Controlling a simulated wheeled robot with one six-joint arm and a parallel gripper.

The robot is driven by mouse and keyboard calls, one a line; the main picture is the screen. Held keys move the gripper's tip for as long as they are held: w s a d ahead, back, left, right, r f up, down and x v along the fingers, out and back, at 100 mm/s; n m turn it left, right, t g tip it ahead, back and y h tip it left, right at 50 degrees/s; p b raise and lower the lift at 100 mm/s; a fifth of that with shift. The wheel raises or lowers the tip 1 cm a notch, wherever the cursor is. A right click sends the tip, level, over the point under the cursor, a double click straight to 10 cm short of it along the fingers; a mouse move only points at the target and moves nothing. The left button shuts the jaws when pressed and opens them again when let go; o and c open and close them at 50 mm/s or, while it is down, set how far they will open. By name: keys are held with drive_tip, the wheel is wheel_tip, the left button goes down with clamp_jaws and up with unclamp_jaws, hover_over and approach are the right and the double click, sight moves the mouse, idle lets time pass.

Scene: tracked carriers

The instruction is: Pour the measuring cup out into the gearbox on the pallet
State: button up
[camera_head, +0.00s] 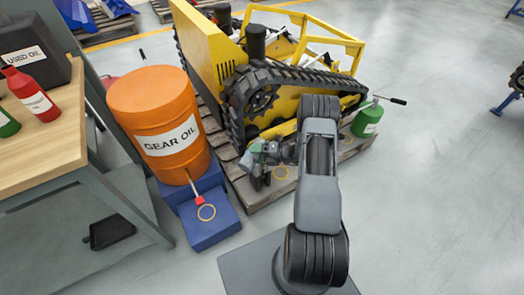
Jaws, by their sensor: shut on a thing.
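My gripper (261,177) is at the end of my arm, low over the near edge of the wooden pallet (256,196), in front of the yellow tracked carrier (268,104). It is shut on a small pale thing (245,160), which appears to be the measuring cup. The cup is small and partly hidden by the gripper, so its tilt and contents cannot be told. I cannot clearly make out the gearbox; the arm and gripper cover part of the pallet.
An orange gear oil drum (147,105) stands on a blue base (207,220) at left. A workbench (62,138) holds red and green bottles. A green can (367,119) with a handle is on the pallet's right.

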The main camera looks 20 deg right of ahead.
drive_tip(key=shift+w+d+r+m, duration=0.1)
drive_tip(key=shift+r+m, duration=0.2)
drive_tip(key=shift+m, duration=0.1)
idle(1.5)
